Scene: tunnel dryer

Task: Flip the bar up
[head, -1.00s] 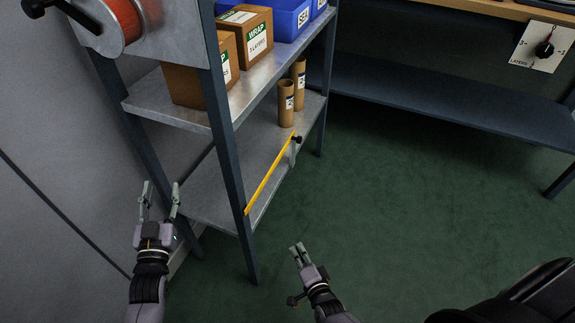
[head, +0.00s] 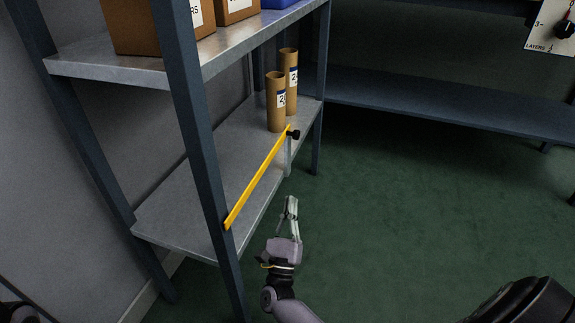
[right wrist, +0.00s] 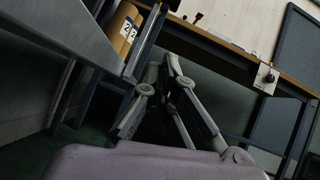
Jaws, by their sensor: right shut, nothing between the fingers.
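The yellow bar (head: 258,178) runs along the front edge of the lower metal shelf (head: 190,205) in the head view. Its near end is at the front post, and its far end is at a black knob (head: 295,134) on a small bracket (head: 289,158). My right gripper (head: 290,200) is shut and empty, in front of the shelf, below and to the right of the bar and apart from it. The right wrist view also shows this gripper's fingers (right wrist: 168,75); the bar is not clear there. My left gripper is not in view.
Two cardboard tubes (head: 276,104) stand on the lower shelf behind the bar's far end. Boxes (head: 145,28) sit on the upper shelf. A dark bench (head: 420,105) stands at the back right. The green floor (head: 390,210) right of the shelf is free.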

